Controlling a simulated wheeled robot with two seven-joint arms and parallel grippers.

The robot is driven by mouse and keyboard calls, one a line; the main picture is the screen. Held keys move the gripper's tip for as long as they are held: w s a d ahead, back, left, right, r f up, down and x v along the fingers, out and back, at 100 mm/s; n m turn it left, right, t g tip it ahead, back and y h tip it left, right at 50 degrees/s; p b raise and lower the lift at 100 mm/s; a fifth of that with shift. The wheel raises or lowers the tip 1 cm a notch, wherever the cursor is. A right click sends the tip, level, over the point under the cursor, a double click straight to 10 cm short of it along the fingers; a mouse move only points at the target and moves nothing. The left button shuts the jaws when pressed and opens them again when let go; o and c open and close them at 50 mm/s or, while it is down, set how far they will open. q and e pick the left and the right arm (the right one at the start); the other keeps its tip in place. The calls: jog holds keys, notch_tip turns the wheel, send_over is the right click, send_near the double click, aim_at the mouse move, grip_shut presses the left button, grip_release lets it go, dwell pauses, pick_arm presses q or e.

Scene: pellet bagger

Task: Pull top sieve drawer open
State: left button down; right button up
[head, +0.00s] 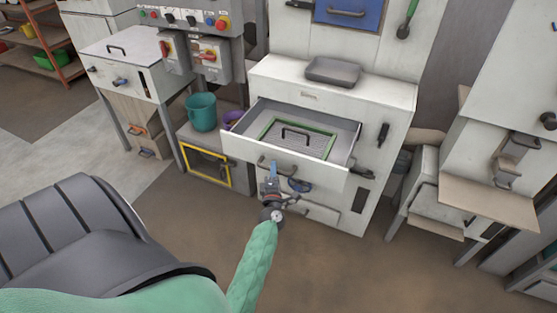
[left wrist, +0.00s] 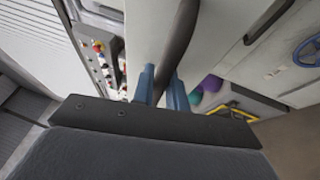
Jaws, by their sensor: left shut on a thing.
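The top sieve drawer (head: 338,173) stands pulled out from the white cabinet (head: 390,97). Inside it lies a sieve with a green frame (head: 264,134) and a dark handle on top. My left gripper (head: 272,168) is at the drawer's front, shut on its dark bar handle (head: 287,173). In the left wrist view, the blue fingers of the left gripper (left wrist: 160,88) sit on both sides of the dark handle (left wrist: 181,40). My right gripper is in neither view.
A grey tray (head: 332,72) sits on the cabinet's ledge. A teal bucket (head: 201,112) and a purple container (head: 232,119) stand left of the drawer. A control panel (head: 190,18) is at the upper left. The brown floor in front is clear.

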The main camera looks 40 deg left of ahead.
pick_arm(q)
jog(key=shift+s+d, duration=0.15)
jog(key=shift+s, duration=0.25)
jog(key=c, duration=1.4)
grip_release()
jog(key=shift+f, duration=0.1)
